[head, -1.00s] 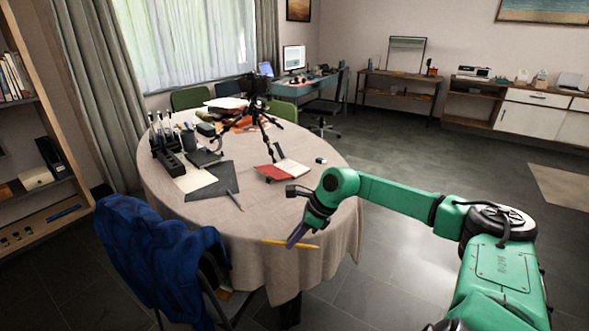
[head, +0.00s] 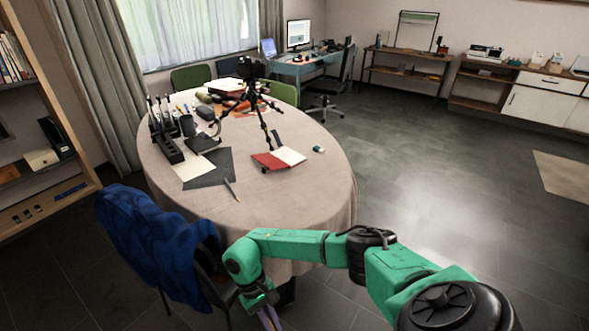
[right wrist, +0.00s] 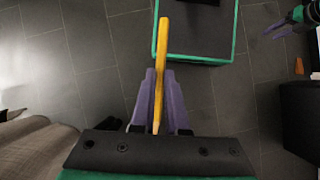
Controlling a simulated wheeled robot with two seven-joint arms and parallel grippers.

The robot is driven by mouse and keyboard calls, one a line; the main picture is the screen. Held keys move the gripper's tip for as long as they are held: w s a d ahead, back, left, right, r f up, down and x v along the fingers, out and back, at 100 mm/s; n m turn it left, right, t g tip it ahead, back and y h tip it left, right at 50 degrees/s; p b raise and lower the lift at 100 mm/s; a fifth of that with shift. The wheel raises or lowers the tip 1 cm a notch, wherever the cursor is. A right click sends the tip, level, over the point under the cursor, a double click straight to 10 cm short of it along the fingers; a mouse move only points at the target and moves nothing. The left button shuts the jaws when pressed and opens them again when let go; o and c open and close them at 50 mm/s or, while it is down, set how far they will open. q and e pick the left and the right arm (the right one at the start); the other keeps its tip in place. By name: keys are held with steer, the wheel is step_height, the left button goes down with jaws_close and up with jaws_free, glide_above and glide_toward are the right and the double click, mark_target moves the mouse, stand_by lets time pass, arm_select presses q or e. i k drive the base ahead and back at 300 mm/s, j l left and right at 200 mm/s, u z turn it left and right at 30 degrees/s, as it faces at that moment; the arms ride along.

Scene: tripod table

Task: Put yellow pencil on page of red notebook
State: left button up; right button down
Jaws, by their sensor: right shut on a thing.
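The red notebook (head: 270,161) lies open on the round table, with a red side at left and a white page (head: 289,156) at right. A black tripod leg comes down at its red side. My right gripper (head: 270,319) is at the bottom edge of the head view, low in front of the table and well away from the notebook. In the right wrist view its purple fingers are shut on the yellow pencil (right wrist: 161,70), which points up the picture. My left gripper (right wrist: 277,29) shows small at the top right there; its opening is unclear.
The tripod (head: 252,95) stands on the table (head: 290,190) behind the notebook. A dark sheet (head: 208,170) with a pencil lies left. A small mouse-like object (head: 318,149) is right of the notebook. A chair with a blue jacket (head: 155,235) stands front left. The table's front is clear.

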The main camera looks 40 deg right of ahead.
mark_target(285, 153)
steer(key=l+u, duration=0.1)
steer(key=l, duration=0.85)
steer(key=l+u, duration=0.15)
steer(key=l, duration=0.8)
steer(key=l+u, duration=0.1)
steer(key=l, duration=0.85)
steer(key=k+l+u, duration=0.15)
steer(key=l, duration=0.8)
